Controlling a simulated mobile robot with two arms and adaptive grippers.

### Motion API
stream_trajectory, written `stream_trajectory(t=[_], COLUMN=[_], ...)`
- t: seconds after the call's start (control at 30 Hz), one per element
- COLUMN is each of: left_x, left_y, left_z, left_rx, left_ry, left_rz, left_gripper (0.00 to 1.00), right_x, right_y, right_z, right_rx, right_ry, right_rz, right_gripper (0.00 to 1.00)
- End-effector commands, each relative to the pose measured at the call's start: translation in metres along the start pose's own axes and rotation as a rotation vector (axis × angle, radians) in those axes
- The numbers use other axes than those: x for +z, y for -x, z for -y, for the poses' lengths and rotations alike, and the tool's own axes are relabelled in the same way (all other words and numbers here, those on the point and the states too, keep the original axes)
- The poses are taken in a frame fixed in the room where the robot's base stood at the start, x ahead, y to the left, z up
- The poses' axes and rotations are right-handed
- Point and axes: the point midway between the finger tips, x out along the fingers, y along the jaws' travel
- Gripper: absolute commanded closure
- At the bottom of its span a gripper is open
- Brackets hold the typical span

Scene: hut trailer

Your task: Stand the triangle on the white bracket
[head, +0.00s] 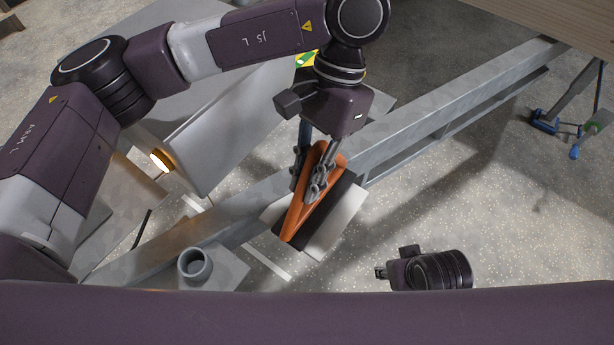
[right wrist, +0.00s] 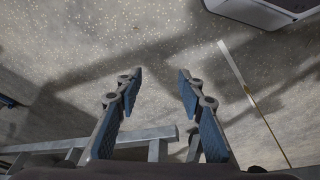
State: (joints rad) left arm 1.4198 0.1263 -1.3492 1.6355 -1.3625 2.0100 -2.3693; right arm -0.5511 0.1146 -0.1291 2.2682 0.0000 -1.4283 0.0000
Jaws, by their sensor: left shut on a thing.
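The orange triangle (head: 292,229) is tilted below my left gripper (head: 308,189) in the head view. The gripper's fingers are shut on it and cover part of it. The white bracket (head: 340,222), with a dark strip along it, lies directly behind and under the triangle at the grey beam. I cannot tell whether the triangle touches it. My right gripper (head: 381,272) is low and to the right of the bracket. In the right wrist view my right gripper (right wrist: 158,76) is open, with nothing between its fingers.
A long grey metal beam (head: 440,97) runs diagonally across the head view. A grey cup (head: 195,264) stands at lower left, and a lit lamp (head: 160,161) is above it. Blue clamp parts (head: 545,121) and a wooden top (head: 560,18) are at right. Speckled floor is clear at lower right.

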Motion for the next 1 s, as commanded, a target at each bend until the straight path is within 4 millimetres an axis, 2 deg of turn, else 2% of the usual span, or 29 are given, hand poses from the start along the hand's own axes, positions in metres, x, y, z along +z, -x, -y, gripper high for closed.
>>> stream_trajectory(t=[0.2, 0.23, 0.37, 0.77, 1.0], left_x=[-0.001, -0.001, -0.001, 0.0, 0.004], left_y=[-0.001, -0.001, -0.001, 0.001, 0.009], left_z=[0.0, 0.0, 0.0, 0.0, -0.001], left_rx=[0.0, 0.0, 0.0, 0.0, 0.0], left_ry=[0.0, 0.0, 0.0, 0.0, 0.0], left_rz=[-0.001, 0.0, 0.0, 0.0, 0.0], left_gripper=[1.0, 0.82, 0.67, 0.67, 0.67], right_x=[-0.003, -0.004, -0.004, -0.005, 0.004], right_y=[0.007, 0.009, 0.009, 0.007, -0.032], right_z=[-0.002, -0.002, -0.003, -0.003, 0.002], right_rx=[0.005, 0.005, 0.006, 0.005, -0.005], right_ry=[0.003, 0.003, 0.004, 0.003, 0.001], right_rz=[-0.009, -0.009, -0.01, -0.014, 0.015], right_gripper=[0.64, 0.64, 0.64, 0.64, 0.64])
